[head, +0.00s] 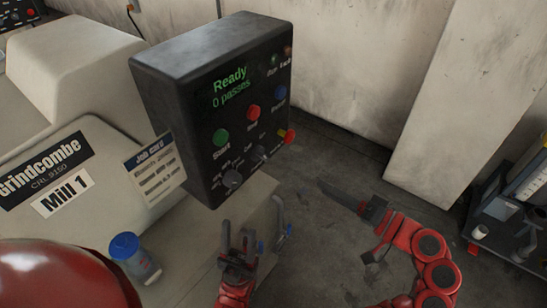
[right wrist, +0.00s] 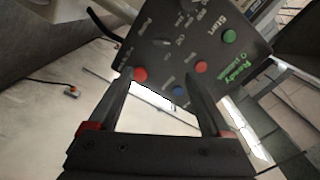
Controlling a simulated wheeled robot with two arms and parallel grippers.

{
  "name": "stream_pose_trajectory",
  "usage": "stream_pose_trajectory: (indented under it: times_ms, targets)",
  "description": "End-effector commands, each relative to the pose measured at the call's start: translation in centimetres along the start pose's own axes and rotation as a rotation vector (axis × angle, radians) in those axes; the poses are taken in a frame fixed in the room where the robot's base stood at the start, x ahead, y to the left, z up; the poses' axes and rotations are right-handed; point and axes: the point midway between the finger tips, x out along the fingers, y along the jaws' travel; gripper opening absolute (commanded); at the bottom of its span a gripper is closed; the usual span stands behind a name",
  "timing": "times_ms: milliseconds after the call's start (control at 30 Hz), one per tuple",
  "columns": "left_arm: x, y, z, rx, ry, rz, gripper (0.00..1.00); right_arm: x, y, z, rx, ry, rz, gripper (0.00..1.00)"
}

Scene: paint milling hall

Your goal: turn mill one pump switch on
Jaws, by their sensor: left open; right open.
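The dark control box of Mill 1 (head: 215,100) stands at the centre of the head view, with a green "Ready, 0 passes" display. Along its lower front are two grey rotary knobs, a left knob (head: 232,179) and a middle knob (head: 260,153), and a red emergency button on yellow (head: 288,136). My left gripper (head: 238,248) is open below the box, apart from the knobs. My right gripper (head: 350,200) is open and empty, right of the box. The panel also shows, rotated, beyond its fingers (right wrist: 158,78).
Above the knobs are a green Start button (head: 221,137), a red button (head: 253,112) and a blue button (head: 281,92). A job card (head: 155,170) hangs left of the box. A blue-capped bottle (head: 130,255) stands on the mill. Floor to the right is clear before a cart (head: 510,200).

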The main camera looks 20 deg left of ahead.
Motion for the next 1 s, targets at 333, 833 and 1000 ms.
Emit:
stream_pose_trajectory:
  times_ms: [333, 833, 1000]
  targets:
    - [0.6, 0.0, -0.1, 0.000, 0.000, 0.000, 0.50, 3.5, -0.7, 0.4, -0.006, -0.023, -0.011, 0.82]
    - [4.5, -0.2, -0.8, 0.000, 0.000, 0.000, 0.50, 15.0, -0.7, 0.5, -0.007, -0.021, -0.005, 0.82]
    - [4.9, -0.2, -0.8, 0.000, 0.000, 0.000, 0.50, 16.8, -0.5, 0.6, -0.005, -0.018, -0.005, 0.82]
